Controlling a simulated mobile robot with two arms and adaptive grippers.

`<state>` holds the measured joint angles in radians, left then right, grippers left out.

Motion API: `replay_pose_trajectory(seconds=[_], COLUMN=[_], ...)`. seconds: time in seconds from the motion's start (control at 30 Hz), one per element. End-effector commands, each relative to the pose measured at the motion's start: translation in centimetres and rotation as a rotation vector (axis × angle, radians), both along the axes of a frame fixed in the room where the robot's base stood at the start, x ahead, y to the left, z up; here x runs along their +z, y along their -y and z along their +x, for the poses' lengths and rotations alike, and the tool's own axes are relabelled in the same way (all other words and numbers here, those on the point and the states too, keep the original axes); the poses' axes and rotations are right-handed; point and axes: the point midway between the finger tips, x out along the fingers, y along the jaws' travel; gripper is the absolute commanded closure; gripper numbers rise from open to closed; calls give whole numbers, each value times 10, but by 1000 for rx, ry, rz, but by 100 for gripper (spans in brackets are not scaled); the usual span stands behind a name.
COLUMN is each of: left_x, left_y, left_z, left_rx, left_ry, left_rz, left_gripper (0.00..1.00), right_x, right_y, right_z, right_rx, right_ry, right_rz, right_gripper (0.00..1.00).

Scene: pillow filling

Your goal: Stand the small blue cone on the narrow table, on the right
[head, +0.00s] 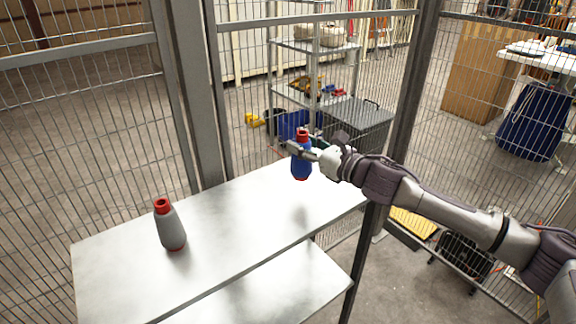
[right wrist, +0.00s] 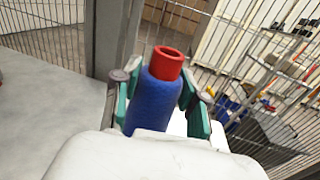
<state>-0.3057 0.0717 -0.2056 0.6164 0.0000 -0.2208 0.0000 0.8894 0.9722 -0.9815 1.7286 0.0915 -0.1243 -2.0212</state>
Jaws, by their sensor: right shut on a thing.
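The small blue cone (head: 301,168) has red ends and is upright at the right end of the narrow table (head: 236,213). My right gripper (head: 302,147) is shut around its upper part. In the right wrist view the blue cone (right wrist: 157,103) stands between the green-padded fingers, its red top clear of them. Its red base is over the table top in the head view; I cannot tell whether it touches. My left gripper is not in view.
A grey cone (head: 170,228) with red ends stands on the left part of the table. A lower shelf (head: 275,285) sits under the table top. Wire fencing and a grey post (head: 188,90) rise behind the table. The table between the two cones is clear.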

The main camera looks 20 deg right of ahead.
Motion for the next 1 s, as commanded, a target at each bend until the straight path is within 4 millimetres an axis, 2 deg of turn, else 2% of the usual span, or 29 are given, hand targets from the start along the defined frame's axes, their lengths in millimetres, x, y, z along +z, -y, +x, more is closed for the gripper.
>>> replay_pose_trajectory(seconds=[0.03, 0.2, 0.27, 0.4, 0.53, 0.9, 0.93, 1.0], left_x=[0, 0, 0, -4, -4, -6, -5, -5], left_y=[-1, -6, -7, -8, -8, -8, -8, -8], left_z=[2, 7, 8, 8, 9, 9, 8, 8], left_rx=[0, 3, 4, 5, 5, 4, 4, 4], left_ry=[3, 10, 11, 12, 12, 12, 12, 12], left_rz=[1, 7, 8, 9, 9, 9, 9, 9], left_gripper=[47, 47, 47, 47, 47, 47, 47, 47], right_x=[-5, -16, -19, -41, -55, -60, -60, -60], right_y=[-8, -17, -18, -18, -18, -18, -18, -18], right_z=[7, 21, 23, 23, 23, 22, 22, 22], right_rx=[2, 0, 0, -1, -1, -1, -1, -1], right_ry=[0, 1, 0, -5, -2, 1, 0, 0], right_rz=[4, 0, 1, 2, 1, -2, -2, -2], right_gripper=[97, 97, 97, 97, 97, 97, 54, 43])
